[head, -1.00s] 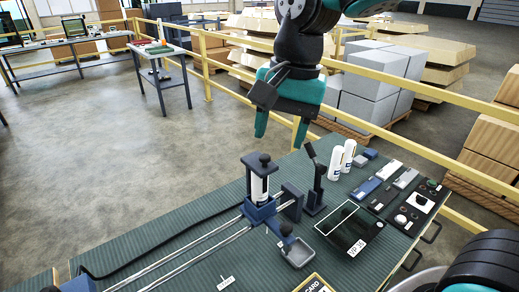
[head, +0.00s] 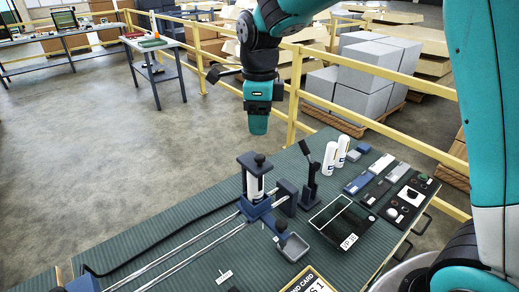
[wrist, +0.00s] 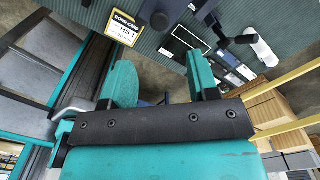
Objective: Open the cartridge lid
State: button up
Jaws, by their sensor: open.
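A white cartridge (head: 255,187) stands upright in a dark blue holder on the green trolley top. A dark blue plate with a black knob, which looks like the lid (head: 251,160), sits across the top of the holder and appears closed. My gripper (head: 258,127) hangs in the air above and behind the holder, apart from it, with its fingers pointing down and seen edge-on. In the wrist view my gripper (wrist: 162,82) shows its two teal fingers spread, with nothing between them. The cartridge and lid are hard to make out in the wrist view.
Two rails (head: 190,255) run from the holder to the front left. A black lever (head: 308,172), two white bottles (head: 330,158), a grey tray (head: 293,247) and a black-framed pad (head: 341,221) stand to the right. A bond card (head: 310,283) lies in front. Yellow railing (head: 400,135) runs behind.

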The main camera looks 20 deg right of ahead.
aim_at(260, 156)
notch_tip(260, 156, down, 10)
jog(key=shift+r+p, duration=0.2)
jog(key=shift+p, duration=0.7)
grip_shut()
jog(key=shift+r, duration=0.1)
